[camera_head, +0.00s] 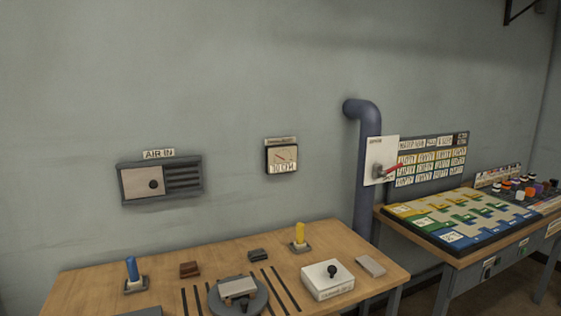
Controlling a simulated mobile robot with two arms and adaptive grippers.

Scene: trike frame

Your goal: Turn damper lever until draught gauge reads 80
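The draught gauge (282,158) is a small square dial on the wall, with a short reddish needle. The printed text below its needle is too small to read surely. A red lever (394,168) with a dark hub is mounted on a white plate (376,152) in front of the blue pipe (367,190). It points right and slightly up. A label above it is too small to read, so I cannot confirm that it is the damper lever. Neither of my grippers is in view.
A wooden table (90,286) carries blue and yellow upright handles, a round grey disc (258,304), and a white box with a black knob (332,271). A vent (183,179) labelled AIR IN is on the wall. A second table (462,261) holds a coloured board and several small pieces.

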